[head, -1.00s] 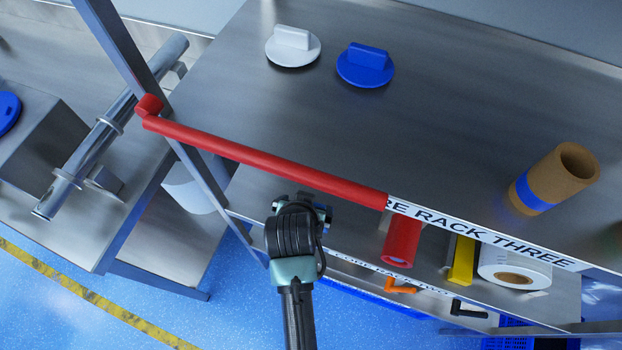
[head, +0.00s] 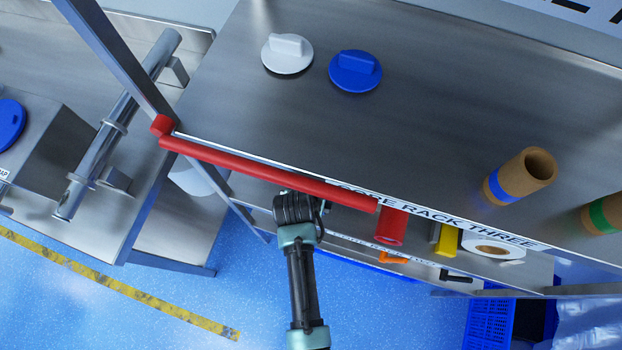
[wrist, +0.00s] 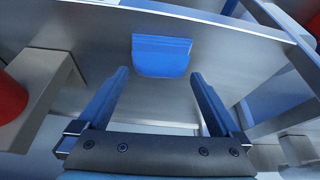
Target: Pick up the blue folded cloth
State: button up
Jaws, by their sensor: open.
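The blue folded cloth (wrist: 161,56) shows in the wrist view as a flat blue piece on a grey metal surface, ahead of my gripper. My gripper (wrist: 160,74) is open, with one finger to the left and one to the right of the cloth's line. The cloth appears at or just beyond the fingertips; contact cannot be told. Nothing is held. In the head view the wrist end of my arm (head: 297,208) reaches under the red bar, and the fingers and the cloth are hidden by the upper shelf.
A red bar (head: 265,173) runs along the front edge of the upper shelf (head: 330,125), right above my wrist. A red roll (head: 391,226) and a yellow piece (head: 448,239) sit to the right. A metal post (head: 118,57) stands left. A beige block (wrist: 38,88) is left in the wrist view.

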jog(key=shift+x, duration=1.25)
jog(key=c, duration=1.1)
